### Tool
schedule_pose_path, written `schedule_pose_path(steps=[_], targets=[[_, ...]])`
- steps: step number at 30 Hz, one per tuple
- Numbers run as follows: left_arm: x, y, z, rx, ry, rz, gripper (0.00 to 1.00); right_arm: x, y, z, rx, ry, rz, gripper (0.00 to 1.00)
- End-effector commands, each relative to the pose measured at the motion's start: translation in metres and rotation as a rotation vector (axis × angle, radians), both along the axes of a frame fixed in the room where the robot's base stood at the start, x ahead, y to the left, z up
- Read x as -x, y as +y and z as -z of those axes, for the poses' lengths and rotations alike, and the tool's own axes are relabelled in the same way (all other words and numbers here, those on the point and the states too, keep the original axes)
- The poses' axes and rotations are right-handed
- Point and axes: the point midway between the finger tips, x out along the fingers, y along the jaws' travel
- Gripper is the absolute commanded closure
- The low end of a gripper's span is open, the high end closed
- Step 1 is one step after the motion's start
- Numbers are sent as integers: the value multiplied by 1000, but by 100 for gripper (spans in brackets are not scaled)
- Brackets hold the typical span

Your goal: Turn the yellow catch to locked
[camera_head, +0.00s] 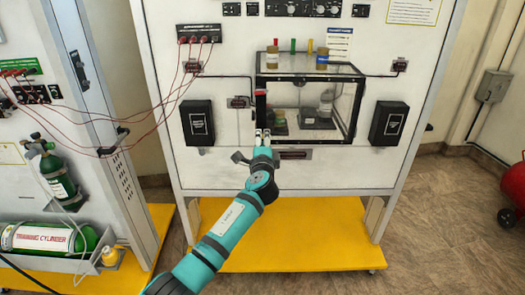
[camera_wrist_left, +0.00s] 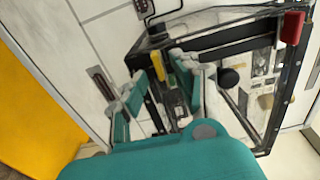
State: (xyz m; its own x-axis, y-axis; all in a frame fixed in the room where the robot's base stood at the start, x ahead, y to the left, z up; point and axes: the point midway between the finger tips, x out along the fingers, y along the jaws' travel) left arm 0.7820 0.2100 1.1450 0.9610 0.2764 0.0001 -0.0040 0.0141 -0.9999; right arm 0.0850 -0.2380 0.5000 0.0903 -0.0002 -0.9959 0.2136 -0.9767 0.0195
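The yellow catch (camera_wrist_left: 157,66) shows in the left wrist view as a small upright yellow piece at the edge of the clear, black-framed box (camera_head: 300,76). I cannot make it out in the head view, where my gripper is close to that edge. My left gripper (camera_wrist_left: 159,76) is open, its two fingertips apart on either side of the catch in the picture. Whether they touch it I cannot tell. In the head view the left gripper (camera_head: 262,134) is at the box's lower left front corner. My right gripper is not in view.
A red piece (camera_head: 260,92) sits on the box's left front edge. Black boxes (camera_head: 197,123) and (camera_head: 389,123) flank it on the white panel (camera_head: 225,165). Red cables (camera_head: 172,92) hang at left. A yellow base (camera_head: 300,235) lies below. A green cylinder (camera_head: 58,178) stands at far left.

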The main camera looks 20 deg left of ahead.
Motion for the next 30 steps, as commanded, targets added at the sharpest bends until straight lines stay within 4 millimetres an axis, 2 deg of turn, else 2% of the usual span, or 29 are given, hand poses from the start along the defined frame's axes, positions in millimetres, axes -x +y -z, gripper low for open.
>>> schedule_pose_path(steps=[5,12,18,23,30], targets=[[26,-8,2,1,1,3,70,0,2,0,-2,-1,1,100],[72,-21,2,2,2,2,70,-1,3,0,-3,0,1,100],[100,-30,1,1,2,3,70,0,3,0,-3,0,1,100],[109,-32,1,-1,2,1,70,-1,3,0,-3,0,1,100],[109,-32,1,-1,2,1,70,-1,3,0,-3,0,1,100]])
